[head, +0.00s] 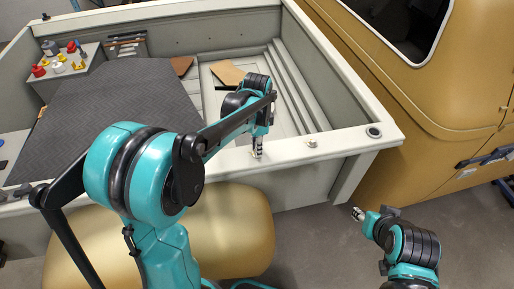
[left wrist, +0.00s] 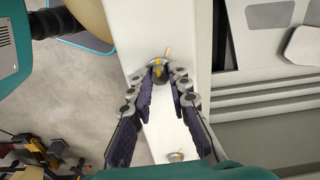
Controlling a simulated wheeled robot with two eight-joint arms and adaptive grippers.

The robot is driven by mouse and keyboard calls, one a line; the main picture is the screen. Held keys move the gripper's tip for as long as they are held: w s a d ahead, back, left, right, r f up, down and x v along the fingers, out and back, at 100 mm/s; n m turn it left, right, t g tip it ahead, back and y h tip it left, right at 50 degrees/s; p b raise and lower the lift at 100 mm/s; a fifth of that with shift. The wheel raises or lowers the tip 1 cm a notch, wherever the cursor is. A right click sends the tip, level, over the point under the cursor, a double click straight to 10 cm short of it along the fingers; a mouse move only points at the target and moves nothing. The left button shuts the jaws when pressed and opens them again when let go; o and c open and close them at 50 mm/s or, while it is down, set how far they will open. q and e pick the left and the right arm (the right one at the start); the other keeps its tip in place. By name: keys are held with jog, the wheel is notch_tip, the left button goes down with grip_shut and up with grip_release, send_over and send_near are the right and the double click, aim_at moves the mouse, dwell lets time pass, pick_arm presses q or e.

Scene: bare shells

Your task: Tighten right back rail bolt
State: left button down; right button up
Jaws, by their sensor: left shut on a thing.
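My left gripper (head: 258,152) points down onto the flat pale rail (head: 350,139) of the boat-like shell. In the left wrist view its two fingers (left wrist: 163,72) close in on a bolt (left wrist: 160,64) with a yellow mark, standing on the rail. The gripper is shut on this bolt, and its fingertips hide part of it. A second bolt (head: 311,143) stands on the rail to the right, apart from the gripper; it also shows in the left wrist view (left wrist: 175,156). My right gripper (head: 357,213) hangs low over the floor, away from the rail; its jaw state is unclear.
A tan vehicle body (head: 420,90) stands close on the right. A round dark fitting (head: 374,132) sits at the rail's corner. Inside the shell are a dark mat (head: 120,105), a brown board (head: 227,73) and small coloured bottles (head: 58,67). Floor (head: 310,240) beside my right arm is clear.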

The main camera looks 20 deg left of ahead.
pick_arm(q)
jog(key=m, duration=0.3)
jog(key=shift+m, duration=0.3)
jog(key=shift+m+b, duration=0.3)
jog(key=shift+m, duration=1.5)
jog(key=c, duration=1.4)
grip_release()
notch_tip(320, 180, up, 12)
jog(key=shift+r, duration=0.1)
